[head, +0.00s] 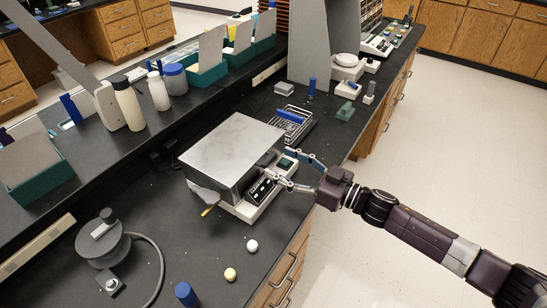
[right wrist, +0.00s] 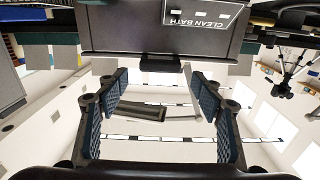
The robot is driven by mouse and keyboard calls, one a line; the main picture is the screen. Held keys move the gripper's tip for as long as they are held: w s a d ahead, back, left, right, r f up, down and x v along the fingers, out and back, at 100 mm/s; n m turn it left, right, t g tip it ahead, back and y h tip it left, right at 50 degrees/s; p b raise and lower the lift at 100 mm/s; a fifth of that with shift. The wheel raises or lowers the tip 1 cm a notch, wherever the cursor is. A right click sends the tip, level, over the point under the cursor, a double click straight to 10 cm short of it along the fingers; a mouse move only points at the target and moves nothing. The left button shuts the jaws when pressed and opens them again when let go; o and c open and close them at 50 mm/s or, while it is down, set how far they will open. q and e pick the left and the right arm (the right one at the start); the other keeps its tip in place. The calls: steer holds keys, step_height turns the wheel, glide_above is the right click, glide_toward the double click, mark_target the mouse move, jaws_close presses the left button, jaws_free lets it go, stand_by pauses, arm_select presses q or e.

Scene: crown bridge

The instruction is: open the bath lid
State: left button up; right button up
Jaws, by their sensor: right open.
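The bath (head: 222,150) is a box with a flat silver lid (head: 235,142) that lies level on top, and looks shut. Its dark front has a control panel (head: 262,188). My right gripper (head: 288,167) is open at the bath's front right side, near the lid's front edge. In the right wrist view the bath front (right wrist: 125,30) appears upside down with a "CLEAN BATH" label (right wrist: 200,13). A dark tab (right wrist: 160,64) juts from it, between and beyond my open fingers. No contact can be made out. My left gripper is not in view.
A wire basket (head: 292,122) with blue items stands behind the bath. Two small balls (head: 252,246) and a blue-capped container (head: 186,294) are in front. A grey round device (head: 103,243) stands at left. Bottles (head: 158,90) line the raised shelf. Floor at right is clear.

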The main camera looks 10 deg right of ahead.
mark_target(272, 159)
steer(key=x, duration=0.2)
steer(key=shift+w+a, duration=0.4)
steer(key=shift+c, duration=0.7)
